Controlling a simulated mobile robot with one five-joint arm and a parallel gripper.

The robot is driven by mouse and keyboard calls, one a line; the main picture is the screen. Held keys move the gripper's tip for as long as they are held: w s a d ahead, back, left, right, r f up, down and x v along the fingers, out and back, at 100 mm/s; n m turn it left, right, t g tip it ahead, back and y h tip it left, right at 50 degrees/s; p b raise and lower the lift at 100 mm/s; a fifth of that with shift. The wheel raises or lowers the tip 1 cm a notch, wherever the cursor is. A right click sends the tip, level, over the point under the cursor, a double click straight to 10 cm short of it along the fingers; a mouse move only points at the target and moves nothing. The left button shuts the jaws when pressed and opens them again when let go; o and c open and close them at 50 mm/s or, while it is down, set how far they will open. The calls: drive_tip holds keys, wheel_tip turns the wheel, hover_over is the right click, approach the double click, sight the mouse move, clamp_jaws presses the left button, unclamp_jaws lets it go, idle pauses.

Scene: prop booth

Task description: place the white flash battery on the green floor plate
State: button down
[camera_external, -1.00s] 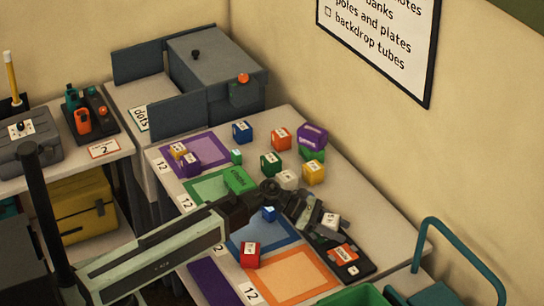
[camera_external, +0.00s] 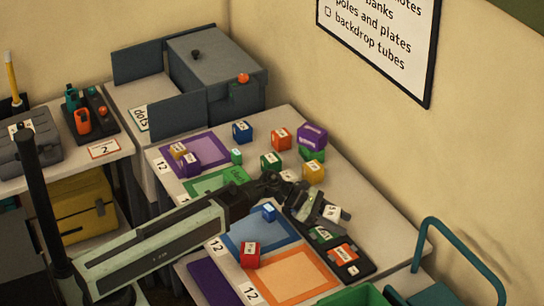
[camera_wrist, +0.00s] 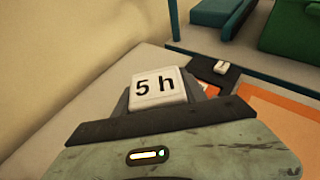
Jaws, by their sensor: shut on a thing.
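My gripper (camera_external: 322,212) is shut on the white flash battery (camera_external: 331,213), a small white block. It is held above the black tray at the right of the table. In the wrist view the battery (camera_wrist: 158,88) sits at the jaws, its label reading "5 h" upward. The green floor plate (camera_external: 207,183) lies on the left of the table, between the purple and blue plates. My arm hides part of its near side. The gripper is well to the right of that plate.
The black tray (camera_external: 362,266) holds a green block, an orange block (camera_external: 343,252) and a small white one. Several coloured blocks stand at the back. A red block (camera_external: 250,254) sits between the blue plate (camera_external: 262,235) and orange plate (camera_external: 290,275). A pale block (camera_external: 288,176) is partly hidden by my arm.

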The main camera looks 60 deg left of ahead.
sight(338, 240)
drive_tip(key=shift+f, duration=0.2)
drive_tip(key=shift+f+b, duration=2.2)
drive_tip(key=shift+f, duration=0.1)
drive_tip(key=c, duration=0.6)
unclamp_jaws()
drive_tip(key=shift+c, duration=0.2)
drive_tip(key=shift+r, duration=0.1)
drive_tip(key=shift+r+p, duration=0.6)
drive_tip(key=shift+p, duration=0.1)
drive_tip(key=p+v, duration=0.4)
drive_tip(key=v, duration=0.7)
drive_tip(key=shift+s, duration=0.1)
drive_tip(key=shift+s+a, duration=0.25)
drive_tip(key=shift+a, duration=0.1)
